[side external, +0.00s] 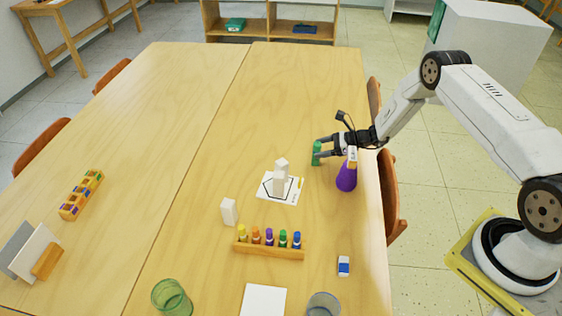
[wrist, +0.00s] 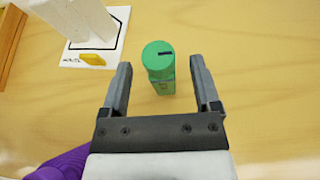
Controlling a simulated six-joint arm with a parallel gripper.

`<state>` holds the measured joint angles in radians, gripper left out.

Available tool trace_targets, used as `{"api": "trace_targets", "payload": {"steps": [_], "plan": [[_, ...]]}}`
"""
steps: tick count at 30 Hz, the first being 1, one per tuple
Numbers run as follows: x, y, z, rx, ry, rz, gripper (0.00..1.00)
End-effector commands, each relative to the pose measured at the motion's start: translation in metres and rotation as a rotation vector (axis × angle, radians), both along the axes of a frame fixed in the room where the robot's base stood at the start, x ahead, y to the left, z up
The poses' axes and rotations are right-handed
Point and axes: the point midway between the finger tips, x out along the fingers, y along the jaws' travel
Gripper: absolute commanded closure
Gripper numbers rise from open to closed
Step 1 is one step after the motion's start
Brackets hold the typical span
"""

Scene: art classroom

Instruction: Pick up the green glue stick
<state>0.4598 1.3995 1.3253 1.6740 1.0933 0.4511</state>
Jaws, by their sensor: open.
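The green glue stick (side external: 317,152) stands upright on the table towards its right side. In the wrist view the glue stick (wrist: 159,68) shows its round top with a dark mark, just beyond and between my fingertips. My gripper (side external: 320,148) is open and reaches in from the right, low over the table. In the wrist view the jaws of my gripper (wrist: 158,72) lie one on each side of the stick, with a gap on both sides. Part of the stick is hidden by a finger in the side view.
A purple cone-shaped object (side external: 346,178) stands close beside my gripper. A wooden rack (side external: 270,250) holds several coloured bottles nearer the front. The table behind the stick is clear.

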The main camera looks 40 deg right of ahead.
Motion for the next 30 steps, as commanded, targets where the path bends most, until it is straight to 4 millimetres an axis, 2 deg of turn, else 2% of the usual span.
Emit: {"api": "trace_targets", "payload": {"steps": [10,26,27,29,30], "plan": [[0.022,0.023,-0.014,0.000,0.001,0.001,0.20],[0.023,0.024,-0.015,-0.001,0.001,0.000,0.20],[0.023,0.024,-0.015,-0.001,0.001,0.000,0.27],[0.023,0.024,-0.015,-0.001,0.001,0.000,0.46],[0.023,0.024,-0.015,-0.001,0.001,0.000,0.58]]}}
